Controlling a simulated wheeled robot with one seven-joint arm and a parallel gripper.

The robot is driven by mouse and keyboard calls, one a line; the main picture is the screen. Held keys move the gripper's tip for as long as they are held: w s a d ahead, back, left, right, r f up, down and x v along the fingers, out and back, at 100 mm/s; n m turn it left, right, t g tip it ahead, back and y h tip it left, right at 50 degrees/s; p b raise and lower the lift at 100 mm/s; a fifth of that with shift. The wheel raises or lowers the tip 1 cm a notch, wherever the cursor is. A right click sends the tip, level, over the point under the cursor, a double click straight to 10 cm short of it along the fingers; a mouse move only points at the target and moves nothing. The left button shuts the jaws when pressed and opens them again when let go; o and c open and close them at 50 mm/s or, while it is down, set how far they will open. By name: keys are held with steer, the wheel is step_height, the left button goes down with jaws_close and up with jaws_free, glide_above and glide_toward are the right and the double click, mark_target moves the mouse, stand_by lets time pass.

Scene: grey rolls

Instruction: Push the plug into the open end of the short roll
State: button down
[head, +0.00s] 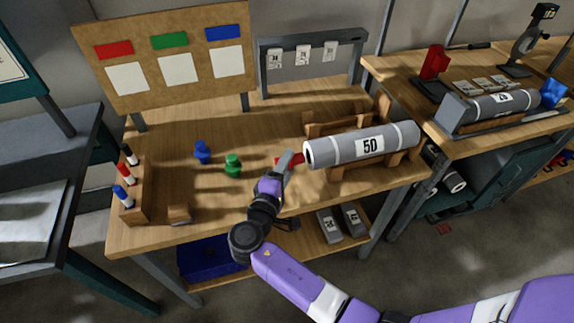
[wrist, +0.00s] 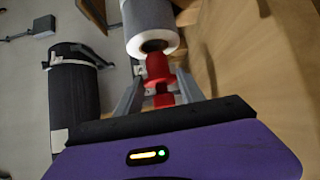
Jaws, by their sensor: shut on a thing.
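A grey roll (head: 360,146) labelled 50 lies in a wooden cradle (head: 335,172) on the table, its open end facing left. The roll also shows at the top of the wrist view (wrist: 148,22), with its hollow end towards me. My gripper (head: 290,160) is shut on a red plug (wrist: 160,75), which also shows in the head view (head: 296,159). The plug's front is at the roll's opening in the wrist view. I cannot tell whether it is inside or just touching.
A blue plug (head: 202,152) and a green plug (head: 233,165) stand on the table to the left. A marker holder (head: 135,190) is at the left edge. Another roll (head: 490,108) lies on the right bench. A board with coloured labels (head: 165,60) stands at the back.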

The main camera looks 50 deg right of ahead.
mark_target(302, 162)
steer(key=shift+s+d+p, duration=0.2)
steer(key=shift+s+d, duration=0.4)
steer(key=shift+d, duration=0.25)
steer(key=shift+s+d+p, duration=0.2)
steer(key=shift+s+d, duration=0.35)
steer(key=shift+d, duration=0.3)
stand_by(0.3)
steer(key=shift+w+a, duration=0.1)
steer(key=shift+a, duration=0.05)
steer(key=shift+w+a+b, duration=0.3)
steer(key=shift+w+a, duration=0.15)
steer(key=shift+a, duration=0.15)
steer(key=shift+w+a+b, duration=0.25)
steer(key=shift+w+a, duration=0.15)
steer(key=shift+a, duration=0.2)
stand_by(0.8)
steer(key=shift+s+d, duration=0.5)
steer(key=shift+d, duration=0.2)
steer(key=shift+s+d, duration=0.45)
steer(key=shift+d, duration=0.2)
stand_by(0.9)
steer(key=c, duration=0.6)
jaws_free()
steer(key=shift+c, duration=0.2)
steer(key=shift+b+v, duration=0.5)
steer(key=shift+v, duration=3.4)
